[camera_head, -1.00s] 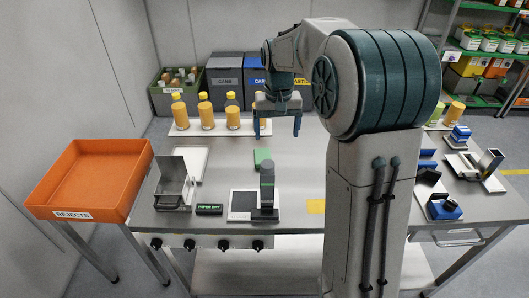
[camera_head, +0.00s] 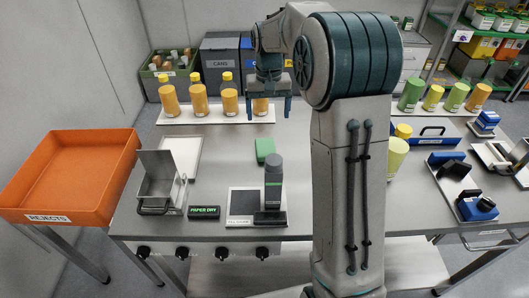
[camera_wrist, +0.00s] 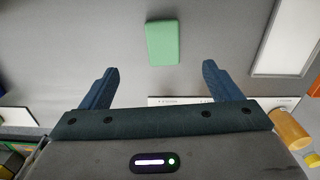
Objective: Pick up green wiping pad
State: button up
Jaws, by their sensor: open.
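In the wrist view the pad (camera_wrist: 162,43) is a plain light green block, centred just beyond the fingertips. My gripper (camera_head: 268,108) is open and empty, above the back part of the table, near the row of orange bottles. In the wrist view its two blue fingers (camera_wrist: 160,68) are spread wide, and the pad sits between their lines without touching them.
Orange bottles with yellow caps (camera_head: 199,97) stand on a white strip at the back. An orange rejects tray (camera_head: 72,170) is at the left. A metal holder (camera_head: 160,178) and a black paper-dry block (camera_head: 203,212) are front left.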

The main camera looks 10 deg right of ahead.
jog(key=f, duration=0.2)
send_over(266, 150)
jog(key=f, duration=0.6)
jog(key=shift+d+f, duration=0.35)
jog(key=shift+w+a+f+p, duration=0.15)
jog(key=shift+f+p, duration=0.1)
jog(key=shift+f, duration=1.25)
jog(key=shift+s+a+f+p, duration=0.15)
jog(key=shift+f+p, duration=0.1)
jog(key=shift+f, duration=1.25)
jog(key=shift+w, duration=0.1)
jog(key=c, duration=1.1)
